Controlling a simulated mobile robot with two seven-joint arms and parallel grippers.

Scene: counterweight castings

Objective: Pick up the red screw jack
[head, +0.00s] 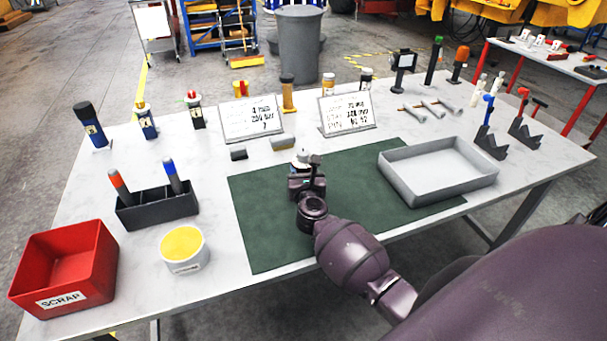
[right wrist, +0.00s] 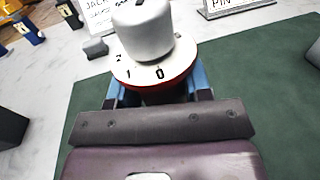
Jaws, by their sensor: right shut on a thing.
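My right gripper (head: 306,180) is over the green mat, near its back edge. In the right wrist view its blue fingers (right wrist: 158,92) are shut on the red screw jack (right wrist: 146,45). The jack shows a pale grey rounded knob on top, a white numbered dial and a red rim below it. Its lower part is hidden behind the gripper. In the head view only a small grey top (head: 302,157) of it shows beyond the gripper. I cannot tell whether its base touches the mat. My left gripper is not in view.
A grey tray (head: 395,180) lies on the mat (head: 262,225) at the right. Two signs (head: 250,122) and several cylinders stand behind. A red scrap bin (head: 95,275), a dark rack (head: 150,212) and a yellow-topped tub (head: 187,264) are at left. The mat's left part is clear.

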